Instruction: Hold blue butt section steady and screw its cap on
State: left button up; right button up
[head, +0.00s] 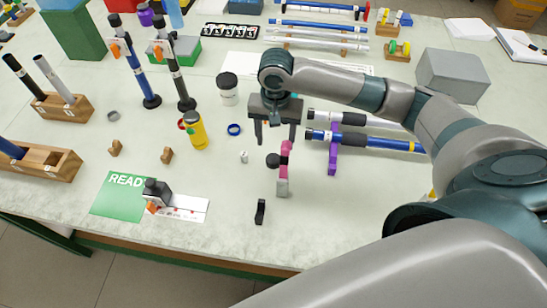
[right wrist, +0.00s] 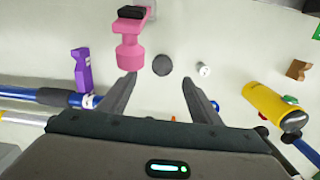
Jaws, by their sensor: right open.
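A blue rod section (head: 375,142) with a black grip lies across a purple stand (head: 333,158), right of my right gripper. The blue section also shows at the left of the right wrist view (right wrist: 45,96). A small dark round piece (head: 273,160), which looks like a cap, is beside a pink stand (head: 286,160). In the right wrist view the dark piece (right wrist: 162,65) appears just beyond the gap between the fingers. My right gripper (head: 276,140) is open and empty, pointing down above the table. My left gripper is out of view.
A small white cylinder (head: 244,157), a blue ring (head: 234,129) and a yellow bottle (head: 195,131) stand left of the gripper. A black piece (head: 260,212) is near the front edge. A green READY mat (head: 118,200) lies front left. A grey box (head: 452,75) stands right.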

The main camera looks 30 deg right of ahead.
send_over(274, 159)
jog(key=shift+s+d+f+p, duration=0.15)
jog(key=shift+f+p, duration=0.15)
jog(key=shift+f, duration=1.75)
jog(key=shift+f+p, duration=0.5)
jog(key=shift+f, duration=0.2)
jog(key=shift+w+a+f+p, duration=0.1)
jog(key=shift+f+p, duration=0.15)
jog(key=shift+f, duration=0.3)
jog(key=shift+w+a+f+p, duration=0.1)
jog(key=shift+f+p, duration=0.1)
jog(key=shift+f, duration=1.15)
jog(key=shift+c, duration=0.6)
jog(key=c, duration=1.1)
jog(key=shift+r, duration=0.1)
